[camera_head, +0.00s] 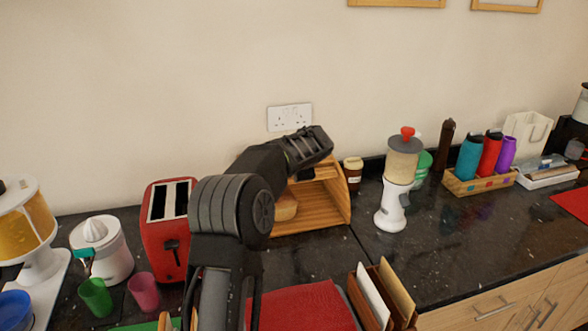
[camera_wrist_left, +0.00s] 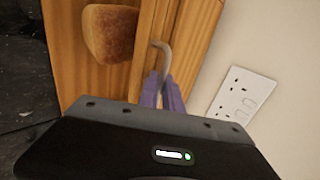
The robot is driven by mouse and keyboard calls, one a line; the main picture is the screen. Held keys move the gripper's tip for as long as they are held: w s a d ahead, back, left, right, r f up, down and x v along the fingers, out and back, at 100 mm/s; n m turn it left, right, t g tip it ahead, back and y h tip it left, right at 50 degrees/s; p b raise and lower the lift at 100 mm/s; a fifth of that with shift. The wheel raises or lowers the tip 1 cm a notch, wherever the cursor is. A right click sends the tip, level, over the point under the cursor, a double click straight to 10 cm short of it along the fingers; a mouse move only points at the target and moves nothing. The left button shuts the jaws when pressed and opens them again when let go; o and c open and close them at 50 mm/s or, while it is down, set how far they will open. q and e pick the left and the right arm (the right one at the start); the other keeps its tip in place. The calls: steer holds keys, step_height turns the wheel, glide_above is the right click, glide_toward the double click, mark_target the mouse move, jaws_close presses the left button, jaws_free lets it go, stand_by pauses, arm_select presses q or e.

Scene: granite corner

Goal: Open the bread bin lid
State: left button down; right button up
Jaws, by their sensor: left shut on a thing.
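The wooden bread bin (camera_head: 322,208) stands on the dark counter against the wall. Its front is at least partly open, and a loaf of bread (camera_head: 286,207) shows inside. The loaf also shows in the left wrist view (camera_wrist_left: 110,34). My left gripper (camera_wrist_left: 163,88) has its purple fingers shut on the grey lid handle (camera_wrist_left: 164,52), beside a wooden edge. In the head view my left arm reaches over the bin's upper left part and hides much of the lid and the fingertips. My right gripper is not in view.
A red toaster (camera_head: 166,235) stands left of the bin. A brown cup (camera_head: 353,172) and a white grinder (camera_head: 396,190) stand to its right. A wall socket (camera_head: 289,117) is just behind my left gripper.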

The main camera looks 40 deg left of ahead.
arm_select(q)
steer(key=c, duration=1.6)
jaws_free()
steer(key=shift+s+f, duration=0.1)
steer(key=shift+o, duration=0.3)
steer(key=shift+d+f, duration=0.1)
steer(key=shift+s+d+r+b, duration=0.2)
steer(key=shift+d+r+b, duration=0.15)
steer(key=shift+r+b, duration=0.05)
steer(key=b+v, duration=0.1)
steer(key=v, duration=0.6)
steer(key=shift+a+r, duration=0.15)
steer(key=shift+r, duration=0.15)
steer(key=shift+w, duration=0.1)
steer(key=shift+f, duration=0.1)
